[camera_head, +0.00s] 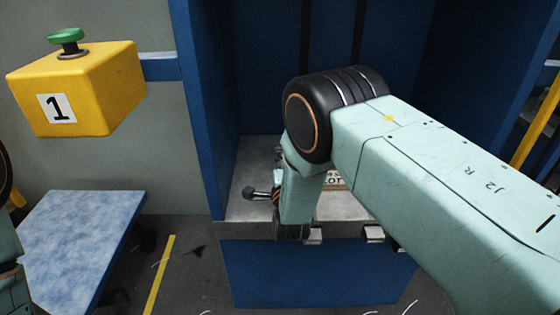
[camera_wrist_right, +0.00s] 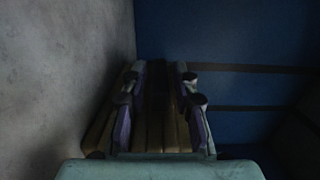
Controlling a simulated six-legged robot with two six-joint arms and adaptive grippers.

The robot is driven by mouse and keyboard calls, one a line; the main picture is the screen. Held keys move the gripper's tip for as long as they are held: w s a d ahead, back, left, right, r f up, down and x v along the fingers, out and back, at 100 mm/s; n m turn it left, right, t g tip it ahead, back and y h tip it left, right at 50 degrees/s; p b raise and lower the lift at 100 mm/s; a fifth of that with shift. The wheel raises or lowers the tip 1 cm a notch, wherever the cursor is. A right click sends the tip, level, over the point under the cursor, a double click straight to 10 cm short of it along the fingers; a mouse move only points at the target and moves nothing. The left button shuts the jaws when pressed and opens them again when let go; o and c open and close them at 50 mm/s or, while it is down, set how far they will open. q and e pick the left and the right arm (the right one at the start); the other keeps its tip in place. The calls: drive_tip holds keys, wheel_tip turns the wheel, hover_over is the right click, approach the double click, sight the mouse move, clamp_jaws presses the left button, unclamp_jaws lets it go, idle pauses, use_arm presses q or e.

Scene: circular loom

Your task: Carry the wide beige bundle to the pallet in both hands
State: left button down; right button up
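My right arm reaches in from the right in the head view, and its wrist hides most of what lies below and behind it. In the right wrist view, the two fingers of my right gripper (camera_wrist_right: 160,107) stand apart with nothing held between them. Brown slats (camera_wrist_right: 152,120) lie beneath and between the fingers; I cannot tell whether they are the pallet or part of a bundle. A small beige lettered patch (camera_head: 335,181) shows past my wrist in the head view, mostly hidden. I cannot make out the wide beige bundle for certain. My left gripper is out of view.
A blue cabinet (camera_head: 208,110) with a grey ledge (camera_head: 243,208) stands around my right wrist. A yellow box (camera_head: 95,85) marked 1, with a green knob, is at upper left. A pale blue platform (camera_head: 75,235) stands below it. Some floor with a yellow line (camera_head: 160,275) is clear.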

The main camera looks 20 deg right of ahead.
clamp_jaws()
drive_tip(key=shift+s+f, duration=0.1)
idle(0.7)
